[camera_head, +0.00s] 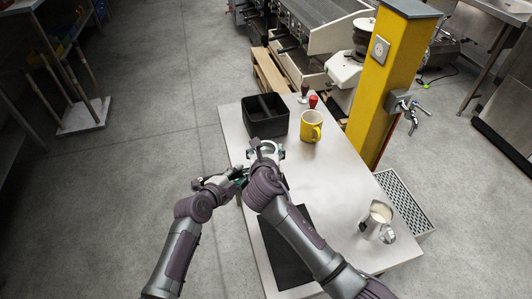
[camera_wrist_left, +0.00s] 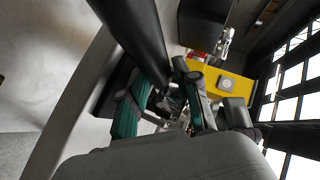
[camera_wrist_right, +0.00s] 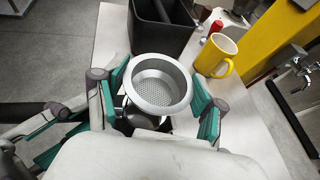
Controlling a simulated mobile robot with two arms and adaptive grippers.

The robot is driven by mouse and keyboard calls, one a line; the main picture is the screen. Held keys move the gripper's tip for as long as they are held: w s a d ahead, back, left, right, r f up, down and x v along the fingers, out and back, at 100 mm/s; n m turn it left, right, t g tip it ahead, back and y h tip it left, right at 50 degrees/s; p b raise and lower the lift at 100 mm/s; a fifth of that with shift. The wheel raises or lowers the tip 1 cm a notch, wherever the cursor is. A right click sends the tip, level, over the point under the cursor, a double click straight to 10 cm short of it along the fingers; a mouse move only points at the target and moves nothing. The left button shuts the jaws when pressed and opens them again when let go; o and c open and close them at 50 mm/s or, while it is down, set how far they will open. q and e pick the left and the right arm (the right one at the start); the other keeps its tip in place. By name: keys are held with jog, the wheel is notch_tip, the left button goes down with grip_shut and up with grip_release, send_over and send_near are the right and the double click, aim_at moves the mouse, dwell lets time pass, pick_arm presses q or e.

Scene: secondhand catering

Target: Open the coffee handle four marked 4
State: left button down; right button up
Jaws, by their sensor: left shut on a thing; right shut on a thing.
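A portafilter with a round metal basket (camera_wrist_right: 160,85) is held above the table's left side; the basket looks empty. My right gripper (camera_head: 266,150) is shut around the basket end, with one green finger on each side in the right wrist view. My left gripper (camera_head: 238,178) is low and to the left of it, shut on a black handle (camera_wrist_left: 137,38) that runs between its fingers in the left wrist view. In the head view the handle is mostly hidden by my grippers. I cannot make out a number 4. The coffee machine (camera_head: 330,28) stands beyond the table.
On the table (camera_head: 318,200) are a black divided box (camera_head: 250,124), a yellow mug (camera_head: 311,127), a red-topped item (camera_head: 313,101), a milk pitcher (camera_head: 378,220) and a black mat (camera_head: 280,262). A yellow post (camera_head: 385,90) stands at the right edge. The table's middle is clear.

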pick_arm(q)
jog(key=c, duration=0.7)
grip_release()
jog(key=shift+c, duration=0.2)
jog(key=shift+a, duration=0.1)
